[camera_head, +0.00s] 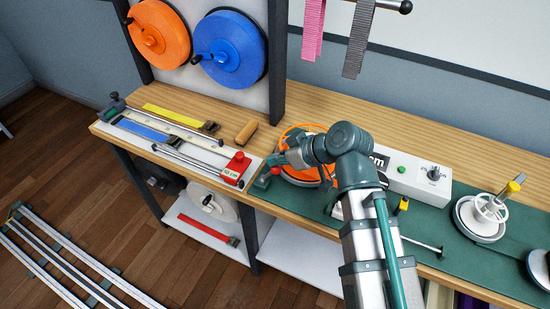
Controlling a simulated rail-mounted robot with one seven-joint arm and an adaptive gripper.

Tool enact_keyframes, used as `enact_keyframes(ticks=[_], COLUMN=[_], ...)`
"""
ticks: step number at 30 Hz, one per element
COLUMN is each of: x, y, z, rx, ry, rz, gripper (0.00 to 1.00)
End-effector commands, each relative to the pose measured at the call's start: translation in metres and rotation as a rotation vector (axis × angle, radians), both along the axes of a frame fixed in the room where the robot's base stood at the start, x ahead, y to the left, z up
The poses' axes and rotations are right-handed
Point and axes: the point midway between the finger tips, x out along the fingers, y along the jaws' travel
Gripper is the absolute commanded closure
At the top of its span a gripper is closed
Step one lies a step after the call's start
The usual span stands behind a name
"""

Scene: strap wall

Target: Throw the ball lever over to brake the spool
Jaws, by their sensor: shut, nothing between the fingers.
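An orange spool (301,181) lies on the green mat on the bench, largely hidden behind my arm. A small red ball (276,171), which looks like the knob of the ball lever, is at the spool's left edge. A small dark green block (262,182) sits just below and left of it. The lever's rod is too small and covered to make out. My gripper (270,165) is shut and empty, its fingertips right at the red ball. I cannot tell whether they touch it.
A red-topped measuring stop (236,168) with metal rails stands close left of my gripper. A white control box (419,181) is behind my arm, and a white winder (482,216) is at the right. A wooden handle (246,132) lies on bare bench.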

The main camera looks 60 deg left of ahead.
Motion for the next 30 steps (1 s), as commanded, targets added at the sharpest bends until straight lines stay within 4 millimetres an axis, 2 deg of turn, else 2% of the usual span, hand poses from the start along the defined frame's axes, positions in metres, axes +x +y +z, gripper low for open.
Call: enact_keyframes(ticks=[1, 5, 13, 15, 21, 30], x=[0.001, 0.001, 0.002, 0.009, 0.024, 0.037], y=[-0.007, -0.004, 0.021, 0.004, -0.029, -0.057], z=[-0.007, -0.002, 0.029, 0.031, 0.052, 0.072], rx=[-0.020, -0.019, -0.006, -0.002, -0.001, -0.001], ry=[-0.008, -0.007, -0.003, -0.004, -0.004, -0.002], rz=[0.001, 0.000, -0.008, -0.014, -0.013, -0.011], gripper=[1.00, 1.00, 1.00, 1.00, 1.00, 1.00])
